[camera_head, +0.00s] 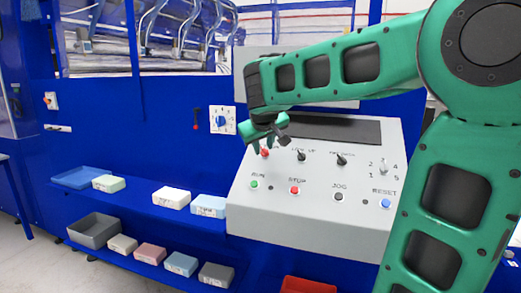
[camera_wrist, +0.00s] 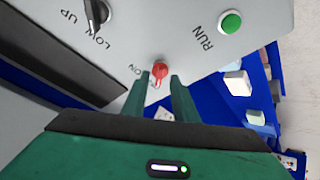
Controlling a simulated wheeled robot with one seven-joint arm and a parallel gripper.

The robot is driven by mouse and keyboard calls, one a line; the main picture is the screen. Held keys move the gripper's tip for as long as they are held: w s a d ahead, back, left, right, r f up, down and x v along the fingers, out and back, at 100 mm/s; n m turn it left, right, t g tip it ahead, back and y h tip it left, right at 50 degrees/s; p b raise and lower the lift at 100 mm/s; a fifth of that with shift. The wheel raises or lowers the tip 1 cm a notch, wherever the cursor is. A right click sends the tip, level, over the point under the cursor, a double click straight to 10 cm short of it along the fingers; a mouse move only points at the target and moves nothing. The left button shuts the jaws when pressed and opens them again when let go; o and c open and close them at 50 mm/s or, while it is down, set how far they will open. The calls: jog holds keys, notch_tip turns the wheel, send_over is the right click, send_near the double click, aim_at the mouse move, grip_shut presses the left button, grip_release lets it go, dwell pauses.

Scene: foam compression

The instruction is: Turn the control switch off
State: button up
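The control switch is a small red knob (camera_head: 264,153) at the upper left of the grey sloped control panel (camera_head: 320,215). In the wrist view the red knob (camera_wrist: 160,70) shows just beyond and between my fingertips, with part of an "ON" label beside it. My gripper (camera_wrist: 160,77) is open, one finger to each side of the knob's line, with small gaps visible. In the head view my gripper (camera_head: 268,138) is right over the knob and partly covers its label. I cannot tell whether the fingers reach down around the knob.
A black selector knob (camera_head: 301,156) is to the right of the red knob, and another (camera_head: 342,159) is further right. The green RUN button (camera_head: 254,184) and red STOP button (camera_head: 294,190) are below. Blue shelves (camera_head: 145,200) with foam blocks are at the left.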

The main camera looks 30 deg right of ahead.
jog(key=v, duration=0.9)
jog(key=shift+s+r, duration=0.25)
jog(key=shift+a, duration=0.1)
